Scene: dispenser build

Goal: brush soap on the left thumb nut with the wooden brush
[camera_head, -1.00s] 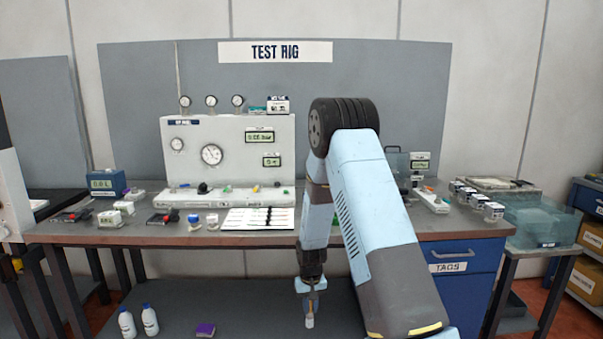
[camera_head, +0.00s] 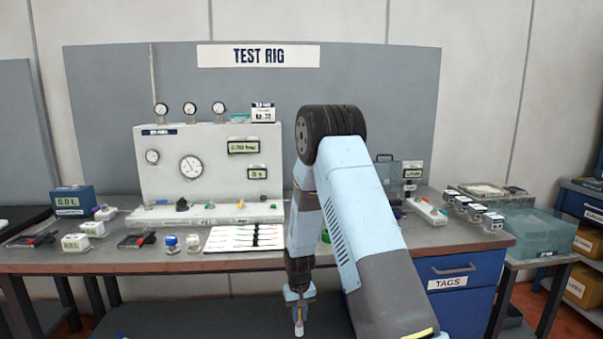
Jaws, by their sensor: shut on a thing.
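My gripper (camera_head: 299,299) hangs low in front of the bench, pointing down below the tabletop edge. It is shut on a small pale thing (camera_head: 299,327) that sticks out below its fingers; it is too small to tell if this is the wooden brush. The grey test rig panel (camera_head: 262,145) stands on the bench behind, with gauges and displays. I cannot make out any soap.
A white sheet with dark strips (camera_head: 215,246) and small jars (camera_head: 171,247) lie near the front edge of the bench (camera_head: 120,266). My arm hides part of the right side. A blue drawer unit (camera_head: 460,265) and a clear bin (camera_head: 545,230) stand at right.

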